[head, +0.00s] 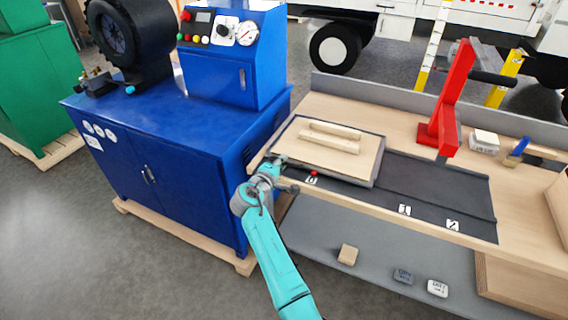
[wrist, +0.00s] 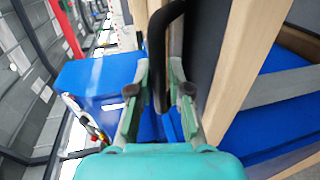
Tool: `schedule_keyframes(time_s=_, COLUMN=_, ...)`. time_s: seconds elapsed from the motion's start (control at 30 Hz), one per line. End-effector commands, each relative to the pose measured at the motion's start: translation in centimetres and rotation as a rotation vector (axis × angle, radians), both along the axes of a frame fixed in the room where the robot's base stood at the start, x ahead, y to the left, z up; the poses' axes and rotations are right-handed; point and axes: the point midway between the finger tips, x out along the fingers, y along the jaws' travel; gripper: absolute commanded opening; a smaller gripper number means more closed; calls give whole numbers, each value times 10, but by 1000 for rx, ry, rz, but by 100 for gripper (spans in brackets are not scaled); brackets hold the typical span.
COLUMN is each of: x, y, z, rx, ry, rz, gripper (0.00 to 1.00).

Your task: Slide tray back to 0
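The tray (head: 300,150) is a flat wooden board with a grey edge and two pale wooden bars on top. It sits at the left end of the dark track (head: 440,185), beside the label 0 (head: 311,180). A small red mark (head: 314,172) shows just above that label. Labels 1 (head: 404,210) and 2 (head: 453,225) are farther right. My gripper (head: 284,170) is at the tray's front left corner; I cannot tell whether it touches. In the wrist view my fingers (wrist: 159,95) are apart, with a dark curved bar (wrist: 160,60) between them.
A blue cabinet machine (head: 170,130) stands close on the left of the bench. A red lever press (head: 446,110) stands at the back right. A wooden block (head: 348,255) and two small labelled blocks (head: 437,288) lie on the lower grey shelf. The track right of the tray is clear.

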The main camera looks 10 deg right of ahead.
Motion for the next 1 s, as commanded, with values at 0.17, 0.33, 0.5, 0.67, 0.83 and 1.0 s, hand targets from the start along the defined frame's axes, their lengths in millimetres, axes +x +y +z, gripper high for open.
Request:
schedule_keyframes(time_s=0.17, x=0, y=-1, z=0, rx=-1, ry=0, rz=-3, gripper=39)
schedule_keyframes(time_s=0.33, x=-1, y=-1, z=0, rx=-1, ry=1, rz=-4, gripper=39)
schedule_keyframes(time_s=0.5, x=-9, y=5, z=2, rx=0, ry=-1, rz=-4, gripper=39)
schedule_keyframes(time_s=0.67, x=-31, y=20, z=7, rx=-1, ry=-1, rz=-2, gripper=39)
schedule_keyframes(time_s=0.83, x=-59, y=40, z=14, rx=-1, ry=1, rz=-1, gripper=39)
schedule_keyframes(time_s=1.0, x=-82, y=54, z=20, rx=-1, ry=-1, rz=-1, gripper=39)
